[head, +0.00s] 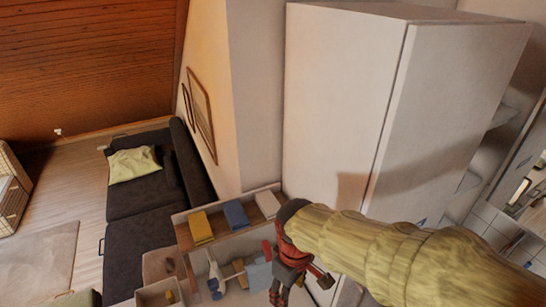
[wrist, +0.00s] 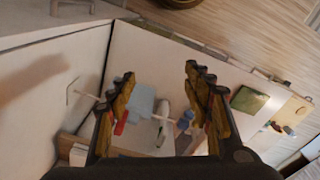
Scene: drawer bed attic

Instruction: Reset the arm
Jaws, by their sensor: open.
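My arm (head: 390,250), in a pale yellow ribbed cover, reaches in from the lower right of the head view. My gripper (head: 302,285) points down at its end, beside the tall white cabinet and over the right part of a low storage unit. In the wrist view my gripper (wrist: 160,78) has its two fingers well apart with nothing between the tips. Beyond the fingers lie a light blue cloth (wrist: 141,101) and a white bottle-like item (wrist: 164,120). My gripper hides part of the unit's contents.
The tall white cabinet (head: 345,90) stands close by my arm. The low storage unit (head: 183,233) holds folded yellow (head: 201,227), blue (head: 236,214) and white (head: 266,204) cloths. A dark sofa (head: 135,188) with a yellow pillow (head: 134,163) stands left. Floor (head: 62,180) is open further left.

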